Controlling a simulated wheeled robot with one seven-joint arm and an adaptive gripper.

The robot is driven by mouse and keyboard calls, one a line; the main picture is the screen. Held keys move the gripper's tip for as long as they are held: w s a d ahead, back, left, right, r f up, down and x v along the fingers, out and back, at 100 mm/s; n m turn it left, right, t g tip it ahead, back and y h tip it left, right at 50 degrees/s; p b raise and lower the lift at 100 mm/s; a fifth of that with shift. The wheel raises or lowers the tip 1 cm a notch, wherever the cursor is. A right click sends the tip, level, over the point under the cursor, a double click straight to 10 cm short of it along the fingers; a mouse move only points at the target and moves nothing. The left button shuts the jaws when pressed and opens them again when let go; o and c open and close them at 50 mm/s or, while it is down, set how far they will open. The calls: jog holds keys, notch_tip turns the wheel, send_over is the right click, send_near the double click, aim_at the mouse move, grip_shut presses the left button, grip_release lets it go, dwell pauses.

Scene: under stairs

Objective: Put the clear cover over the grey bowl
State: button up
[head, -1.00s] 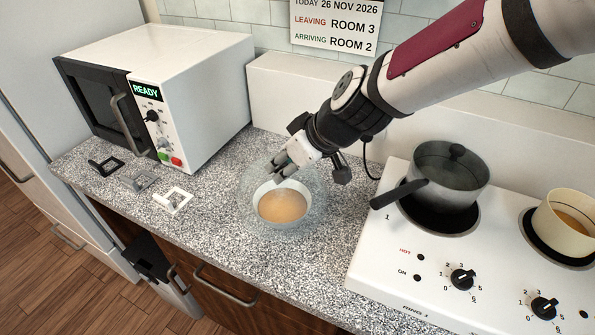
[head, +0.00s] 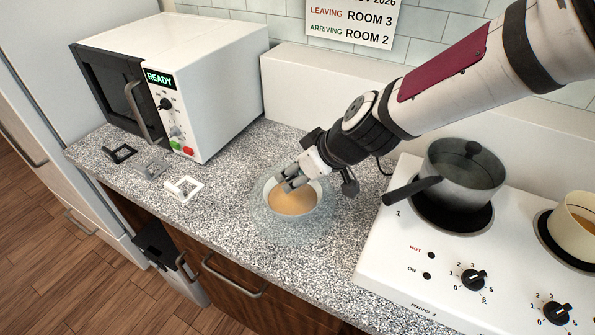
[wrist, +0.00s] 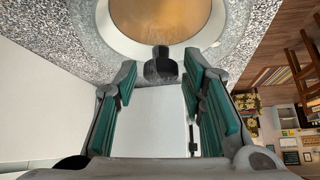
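The grey bowl (head: 314,211), pale inside with tan contents, stands on the speckled counter. The clear cover (head: 262,228) shows as a faint glassy dome around and over the bowl, its lower edge appearing to be at the counter. My gripper (head: 293,182) is above the bowl, pointing down at it. In the wrist view the cover's dark knob (wrist: 160,66) lies between and just beyond my teal-padded fingertips (wrist: 158,80), with a gap on each side. My gripper is open there. The bowl's tan contents (wrist: 160,18) show behind the knob.
A microwave (head: 205,100) reading READY stands at the back left. Several small square frames, one of them white (head: 184,188), lie in front of it. At right is a hob (head: 400,265) with a lidded pot (head: 460,180) whose handle points toward the bowl, and a cream pan (head: 573,222).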

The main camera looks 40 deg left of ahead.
jog(key=shift+r, duration=0.1)
jog(key=shift+r, duration=0.15)
jog(key=v, duration=1.2)
jog(key=shift+r, duration=0.15)
jog(key=d+m+h, duration=0.1)
jog(key=d, duration=0.2)
jog(key=d+r+m+t+h, duration=0.1)
jog(key=d, duration=0.3)
jog(key=w+d+m, duration=0.1)
jog(key=d, duration=0.3)
jog(key=shift+w+d+r+t+h, duration=0.1)
jog(key=shift+r+t+h, duration=0.1)
jog(key=shift+t+h, duration=0.2)
jog(key=s+d+r+m+h, duration=0.1)
jog(key=s+d+m, duration=0.3)
jog(key=d, duration=0.5)
jog(key=s+d+r+m+t+h, duration=0.1)
jog(key=s+d+r+m+h, duration=0.1)
jog(key=d, duration=0.7)
jog(key=s+d+r+m+t+h, duration=0.1)
jog(key=s+d+m, duration=0.4)
jog(key=d, duration=0.5)
jog(key=shift+s+r+m+h, duration=0.3)
jog(key=shift+r+m, duration=0.35)
jog(key=shift+m, duration=0.45)
jog(key=shift+d, duration=0.1)
